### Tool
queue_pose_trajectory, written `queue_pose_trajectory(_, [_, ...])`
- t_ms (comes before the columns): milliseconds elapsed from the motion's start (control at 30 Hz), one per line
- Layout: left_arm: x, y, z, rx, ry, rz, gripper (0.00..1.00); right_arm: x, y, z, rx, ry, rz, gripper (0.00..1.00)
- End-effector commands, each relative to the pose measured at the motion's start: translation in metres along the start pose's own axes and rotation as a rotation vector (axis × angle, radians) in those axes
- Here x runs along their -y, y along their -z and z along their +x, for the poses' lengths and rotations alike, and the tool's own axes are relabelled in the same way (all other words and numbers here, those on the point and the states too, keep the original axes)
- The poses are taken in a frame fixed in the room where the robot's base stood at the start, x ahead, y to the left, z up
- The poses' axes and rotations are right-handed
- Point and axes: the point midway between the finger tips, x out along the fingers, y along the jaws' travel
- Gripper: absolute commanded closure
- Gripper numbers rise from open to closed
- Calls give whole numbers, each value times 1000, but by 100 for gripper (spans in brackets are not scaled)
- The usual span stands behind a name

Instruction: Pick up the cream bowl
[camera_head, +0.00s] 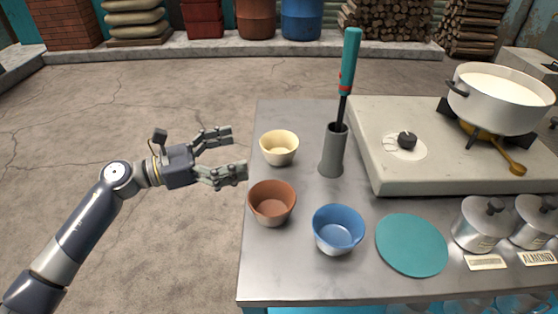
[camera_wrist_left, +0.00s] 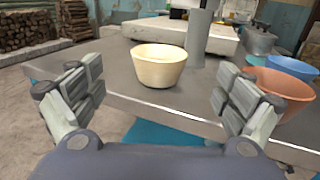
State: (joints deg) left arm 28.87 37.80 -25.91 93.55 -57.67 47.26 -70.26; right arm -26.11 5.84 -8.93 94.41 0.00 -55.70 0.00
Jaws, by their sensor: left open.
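The cream bowl (camera_head: 279,148) stands upright and empty near the left edge of the metal table (camera_head: 300,270). My left gripper (camera_head: 238,153) is open and empty just left of the table edge, with its fingers pointing at the bowl and a gap between. In the left wrist view the cream bowl (camera_wrist_left: 159,67) sits ahead, between the two spread fingers of the left gripper (camera_wrist_left: 152,92), apart from both. My right gripper is not in view.
A brown bowl (camera_head: 272,203) stands close in front of the cream bowl, and a blue bowl (camera_head: 338,229) is to its right. A grey holder (camera_head: 333,155) with a teal-handled tool stands right of the cream bowl. A stove (camera_head: 440,160) carries a white pot (camera_head: 500,100).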

Motion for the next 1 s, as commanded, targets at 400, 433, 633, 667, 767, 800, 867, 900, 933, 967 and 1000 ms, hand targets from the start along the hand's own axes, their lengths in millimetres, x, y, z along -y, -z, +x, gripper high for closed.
queue_pose_trajectory(400, [2,-2,53,-1,6,11,6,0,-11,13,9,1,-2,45])
queue_pose_trajectory(433, [2,-2,55,-1,6,11,6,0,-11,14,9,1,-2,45])
queue_pose_trajectory(633, [1,0,84,2,7,9,6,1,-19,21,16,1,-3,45])
queue_pose_trajectory(667, [1,1,88,1,6,9,6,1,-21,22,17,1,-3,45])
queue_pose_trajectory(767, [1,1,99,1,6,9,6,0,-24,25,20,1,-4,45])
queue_pose_trajectory(800, [1,1,102,1,4,9,6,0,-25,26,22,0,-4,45])
queue_pose_trajectory(867, [0,2,104,0,4,9,6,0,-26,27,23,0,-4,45])
queue_pose_trajectory(900, [1,2,104,-1,4,9,6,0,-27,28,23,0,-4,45])
queue_pose_trajectory(933, [1,2,105,-1,4,9,6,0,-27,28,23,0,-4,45])
queue_pose_trajectory(967, [1,3,104,-1,4,9,6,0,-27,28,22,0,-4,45])
queue_pose_trajectory(1000, [1,3,104,-1,4,9,6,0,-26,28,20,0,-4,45])
